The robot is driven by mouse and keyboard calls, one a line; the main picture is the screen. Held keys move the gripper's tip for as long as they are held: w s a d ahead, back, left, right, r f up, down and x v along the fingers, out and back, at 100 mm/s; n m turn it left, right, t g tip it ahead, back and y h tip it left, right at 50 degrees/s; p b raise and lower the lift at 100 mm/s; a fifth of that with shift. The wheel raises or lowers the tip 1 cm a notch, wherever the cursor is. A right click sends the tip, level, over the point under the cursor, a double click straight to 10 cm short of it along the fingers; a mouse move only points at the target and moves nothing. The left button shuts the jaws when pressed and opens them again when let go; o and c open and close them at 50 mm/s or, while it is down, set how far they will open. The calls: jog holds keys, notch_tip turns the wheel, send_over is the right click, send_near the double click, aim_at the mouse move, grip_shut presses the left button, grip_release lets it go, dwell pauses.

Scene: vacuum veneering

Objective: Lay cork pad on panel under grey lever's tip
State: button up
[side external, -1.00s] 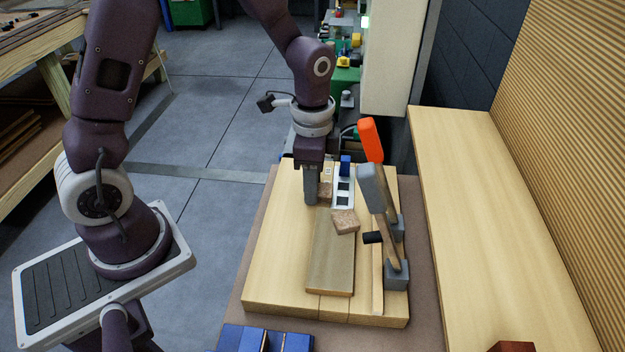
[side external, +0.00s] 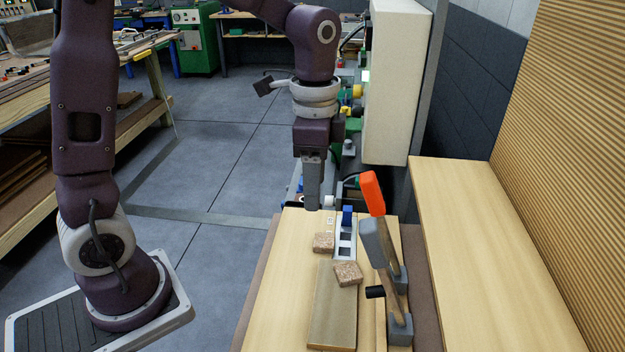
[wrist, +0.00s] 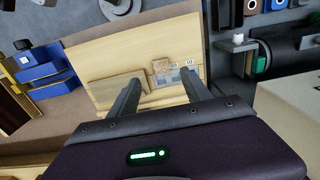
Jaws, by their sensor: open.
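My gripper (side external: 321,207) hangs above the far end of the board in the side view, open and empty. In the wrist view its two fingers (wrist: 162,79) are spread apart. One cork pad (side external: 323,242) lies on the pale board beyond the panel; a cork pad also shows in the wrist view (wrist: 161,66). Another cork pad (side external: 347,273) sits at the far end of the brown panel (side external: 333,310), overlapping its right edge. The grey lever (side external: 373,242) rises just right of that pad. Whether its tip is over the pad, I cannot tell.
A pale strip with dark squares (side external: 344,240) and a blue block (side external: 347,215) lie right of the farther pad. A wooden bench (side external: 490,250) is at right. The board's left side is clear.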

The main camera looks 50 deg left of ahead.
jog(key=s+r+n+t, duration=0.2)
jog(key=s+r+n, duration=0.2)
jog(key=s, duration=0.5)
notch_tip(320, 180, up, 3)
jog(key=shift+a+f+t, duration=0.2)
jog(key=shift+a+t, duration=0.05)
jog(key=shift+t, duration=0.15)
jog(key=shift+o, duration=0.2)
jog(key=s+n+t, duration=0.2)
jog(key=s+n, duration=0.2)
jog(key=s, duration=0.3)
jog(key=shift+s+a+n+t, duration=0.15)
jog(key=shift+s+n+t, duration=0.1)
jog(key=shift+n+t, duration=0.05)
jog(key=shift+o, duration=0.3)
jog(key=shift+s, duration=0.35)
